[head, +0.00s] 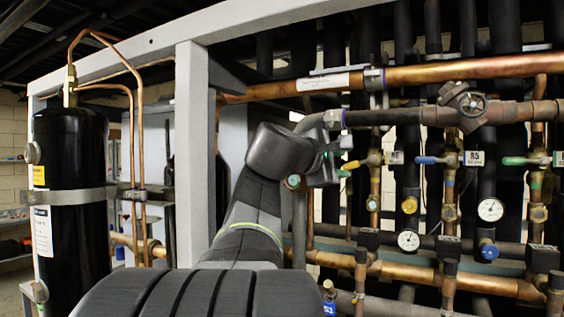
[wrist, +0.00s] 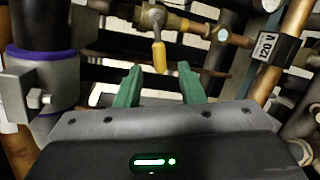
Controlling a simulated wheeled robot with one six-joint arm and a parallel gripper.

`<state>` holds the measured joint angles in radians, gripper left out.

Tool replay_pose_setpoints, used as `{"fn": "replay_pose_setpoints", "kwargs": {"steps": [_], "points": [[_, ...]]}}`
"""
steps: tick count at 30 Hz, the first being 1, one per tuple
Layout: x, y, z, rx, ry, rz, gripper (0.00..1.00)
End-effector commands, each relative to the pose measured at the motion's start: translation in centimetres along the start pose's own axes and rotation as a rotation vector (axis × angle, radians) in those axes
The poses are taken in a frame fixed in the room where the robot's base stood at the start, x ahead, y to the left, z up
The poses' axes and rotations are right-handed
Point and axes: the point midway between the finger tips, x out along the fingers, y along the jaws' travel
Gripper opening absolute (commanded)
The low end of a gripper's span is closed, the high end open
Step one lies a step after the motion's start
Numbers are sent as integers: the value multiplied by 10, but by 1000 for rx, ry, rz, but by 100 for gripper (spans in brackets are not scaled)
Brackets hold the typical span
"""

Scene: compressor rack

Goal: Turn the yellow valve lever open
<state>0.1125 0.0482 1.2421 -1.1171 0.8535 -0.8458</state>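The yellow valve lever (wrist: 159,57) hangs down from a brass valve (wrist: 150,18) in the wrist view. In the head view the yellow lever (head: 352,165) shows just right of my gripper's dark body, left of its valve. My gripper (wrist: 160,82) is open, with its two green fingers apart and nothing between them. The lever's lower end lines up with the gap, near the level of the fingertips in the picture. I cannot tell the remaining depth.
A blue lever (head: 427,160) and a green lever (head: 514,161) sit on pipes to the right. A grey frame post (head: 196,140) stands left of my arm.

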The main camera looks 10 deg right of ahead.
Motion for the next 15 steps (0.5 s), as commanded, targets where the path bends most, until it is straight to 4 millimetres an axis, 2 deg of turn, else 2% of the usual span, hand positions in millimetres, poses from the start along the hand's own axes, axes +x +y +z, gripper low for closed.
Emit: {"fn": "replay_pose_setpoints", "kwargs": {"steps": [1, 6, 9, 15], "points": [[12, 2, 2, -1, -4, -3, 35], [41, 2, 2, -1, -3, -2, 35], [53, 1, 1, -1, -1, -1, 35], [63, 0, 0, 0, 0, 1, 35]]}}
